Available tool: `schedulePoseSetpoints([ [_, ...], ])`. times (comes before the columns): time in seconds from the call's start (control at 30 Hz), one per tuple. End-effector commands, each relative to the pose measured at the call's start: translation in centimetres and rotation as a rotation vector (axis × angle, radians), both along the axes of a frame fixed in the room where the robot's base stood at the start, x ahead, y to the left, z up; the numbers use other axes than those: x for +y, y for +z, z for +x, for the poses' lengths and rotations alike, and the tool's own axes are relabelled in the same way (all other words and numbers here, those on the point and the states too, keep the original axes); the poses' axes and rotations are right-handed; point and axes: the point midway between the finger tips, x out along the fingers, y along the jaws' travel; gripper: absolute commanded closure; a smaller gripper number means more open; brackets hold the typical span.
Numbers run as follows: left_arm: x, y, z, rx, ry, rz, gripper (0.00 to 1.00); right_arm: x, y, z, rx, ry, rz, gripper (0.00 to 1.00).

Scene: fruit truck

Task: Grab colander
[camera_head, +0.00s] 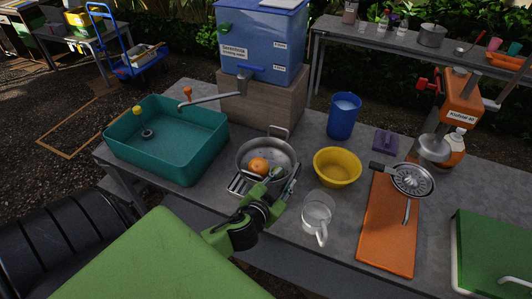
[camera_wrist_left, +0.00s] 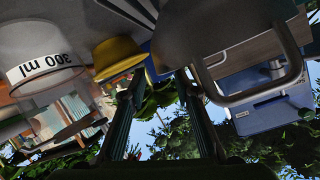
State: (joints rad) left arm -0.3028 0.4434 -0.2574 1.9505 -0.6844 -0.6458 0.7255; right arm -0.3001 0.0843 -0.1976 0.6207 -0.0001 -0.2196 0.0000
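The grey metal colander (camera_head: 284,151) stands on the table with an orange (camera_head: 257,165) inside it. One loop handle is at its far side and another at its near-left side. My left gripper (camera_head: 282,179) is at the colander's near-right rim, to the right of the near handle. In the left wrist view the fingers (camera_wrist_left: 158,76) are apart with nothing seen held between them. The colander's grey body (camera_wrist_left: 195,28) is above the fingertips and its loop handle (camera_wrist_left: 291,65) is to their right. I cannot tell whether a finger touches the rim. My right gripper is not in view.
A yellow bowl (camera_head: 337,168) and a clear measuring jug (camera_head: 317,217) stand close right of my left gripper. A teal sink basin (camera_head: 168,140) with a tap is left. A blue dispenser (camera_head: 260,45) on a wooden box stands behind. An orange board (camera_head: 388,235) lies right.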

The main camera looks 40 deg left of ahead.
Motion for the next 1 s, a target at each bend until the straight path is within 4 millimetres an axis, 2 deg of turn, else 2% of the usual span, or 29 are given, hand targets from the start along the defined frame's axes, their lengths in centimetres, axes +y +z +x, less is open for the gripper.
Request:
schedulePoseSetpoints([
  [0.1,0.6,-0.1,1.5,0.000,0.001,0.003,0.71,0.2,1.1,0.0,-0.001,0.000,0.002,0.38],
  [0.23,0.8,-0.8,2.9,0.000,0.001,0.000,0.71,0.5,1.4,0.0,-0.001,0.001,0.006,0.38],
  [0.6,0.9,-1.3,3.6,0.001,0.000,0.000,0.71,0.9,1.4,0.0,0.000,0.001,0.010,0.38],
  [0.73,0.9,-1.3,3.6,0.001,0.001,-0.001,1.00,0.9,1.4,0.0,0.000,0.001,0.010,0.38],
  [1.0,0.9,-1.2,3.6,-0.002,0.000,0.001,1.00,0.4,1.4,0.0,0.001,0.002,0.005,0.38],
])
